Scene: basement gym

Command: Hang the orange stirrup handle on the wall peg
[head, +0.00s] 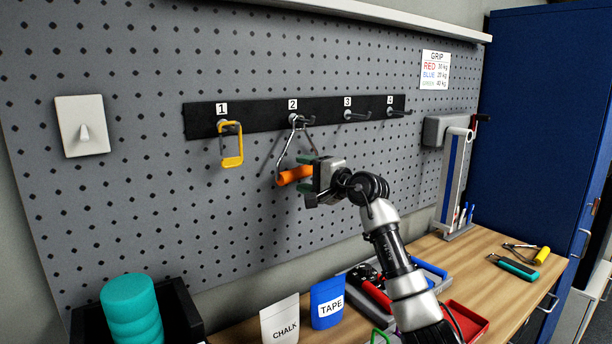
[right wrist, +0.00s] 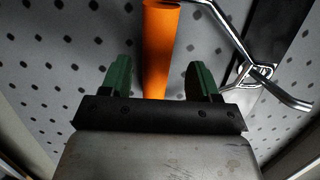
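The stirrup handle has an orange grip (head: 295,175) and a bent metal frame. It hangs below the peg numbered 2 (head: 300,119) on the black strip, with the top of its frame at the peg. In the right wrist view the metal frame meets the peg (right wrist: 290,97) at the right. My right gripper (head: 305,174) is at the right end of the grip, with its green-padded fingers apart. In the right wrist view the orange grip (right wrist: 160,50) lies between the open fingers, with a gap on each side. My left gripper is out of view.
A yellow handle (head: 232,160) hangs at peg 1; pegs 3 (head: 356,115) and 4 (head: 399,112) are empty.

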